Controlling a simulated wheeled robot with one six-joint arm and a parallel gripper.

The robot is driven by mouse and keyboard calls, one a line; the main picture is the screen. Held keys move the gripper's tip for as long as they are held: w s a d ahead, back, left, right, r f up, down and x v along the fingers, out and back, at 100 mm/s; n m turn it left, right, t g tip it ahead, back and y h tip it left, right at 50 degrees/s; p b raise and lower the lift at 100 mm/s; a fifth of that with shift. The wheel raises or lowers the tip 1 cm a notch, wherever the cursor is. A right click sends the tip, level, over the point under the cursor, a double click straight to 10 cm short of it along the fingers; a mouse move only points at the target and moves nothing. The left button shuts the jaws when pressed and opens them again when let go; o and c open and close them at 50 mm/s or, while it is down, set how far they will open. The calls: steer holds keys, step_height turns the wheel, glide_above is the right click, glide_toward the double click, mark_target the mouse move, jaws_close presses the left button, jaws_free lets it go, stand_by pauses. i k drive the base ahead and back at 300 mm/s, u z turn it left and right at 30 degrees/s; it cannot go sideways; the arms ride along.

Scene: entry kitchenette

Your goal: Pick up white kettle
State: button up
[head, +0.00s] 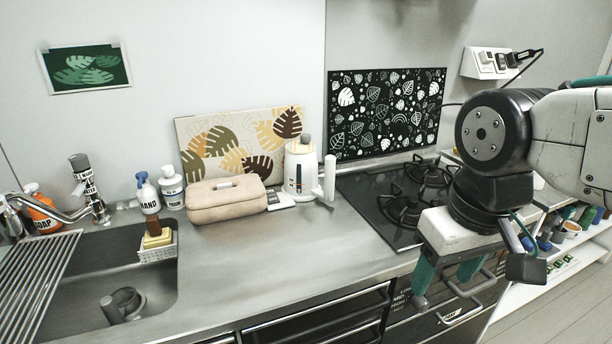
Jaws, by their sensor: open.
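The white kettle (299,172) stands upright on the steel counter at the back, in front of a leaf-patterned board. It has a grey knob on top and a white handle on its right side. My gripper (443,294) hangs at the right, in front of the stove and near the counter's front edge. Its green fingers point down, are apart and hold nothing visible. The gripper is well to the right of the kettle and nearer to the camera, not touching it.
A beige bread bin (226,201) stands close to the kettle's left. The gas stove (382,207) lies to its right. A sink (125,280) with soap bottles behind it is at the left. The steel counter (270,250) in front of the kettle is clear.

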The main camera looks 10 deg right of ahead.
mark_target(301, 171)
steer(key=k, duration=0.6)
steer(key=z, duration=0.75)
steer(key=i, duration=1.1)
steer(key=u, duration=0.5)
steer(key=i, duration=0.4)
steer(key=u, duration=0.45)
